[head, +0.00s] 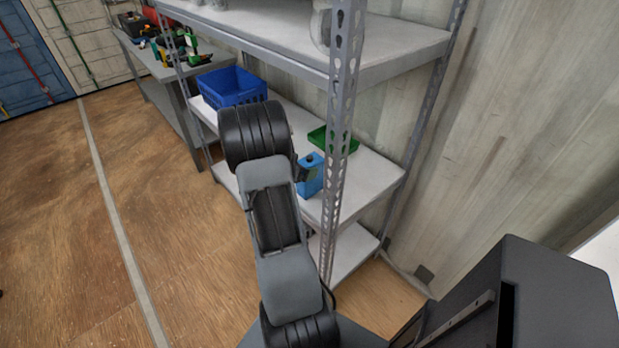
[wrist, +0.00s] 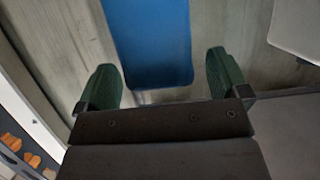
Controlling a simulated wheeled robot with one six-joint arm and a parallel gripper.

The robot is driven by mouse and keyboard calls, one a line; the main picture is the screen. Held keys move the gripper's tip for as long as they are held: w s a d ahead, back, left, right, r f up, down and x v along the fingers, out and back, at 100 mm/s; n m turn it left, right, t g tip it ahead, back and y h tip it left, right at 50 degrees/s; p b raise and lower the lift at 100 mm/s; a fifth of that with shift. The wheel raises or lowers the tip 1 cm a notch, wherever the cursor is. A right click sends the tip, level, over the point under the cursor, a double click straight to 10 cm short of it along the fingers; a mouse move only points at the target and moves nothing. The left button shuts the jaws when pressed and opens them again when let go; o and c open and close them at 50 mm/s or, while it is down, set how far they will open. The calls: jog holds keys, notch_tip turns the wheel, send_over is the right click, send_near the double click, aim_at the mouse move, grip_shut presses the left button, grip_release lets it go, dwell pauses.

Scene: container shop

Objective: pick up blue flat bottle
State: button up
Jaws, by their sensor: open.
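The blue flat bottle (head: 311,176) with a dark cap stands upright on the middle shelf (head: 375,178), close behind the front metal post. In the wrist view a broad blue face of the bottle (wrist: 150,42) fills the top middle, ahead of and between the two green fingertips of my gripper (wrist: 164,80). The fingers are apart, with a gap on each side of the blue face; its upper part runs out of the picture.
A green tray (head: 333,141) lies behind the bottle and a blue crate (head: 231,87) stands further left on the same shelf. The perforated post (head: 338,120) rises just right of the bottle. An upper shelf (head: 395,50) overhangs it. A workbench with tools (head: 165,65) stands beyond.

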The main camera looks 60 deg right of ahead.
jog(key=shift+x, duration=1.05)
jog(key=shift+c, duration=0.3)
jog(key=c, duration=1.6)
jog(key=shift+o, duration=0.2)
jog(key=shift+r, duration=0.1)
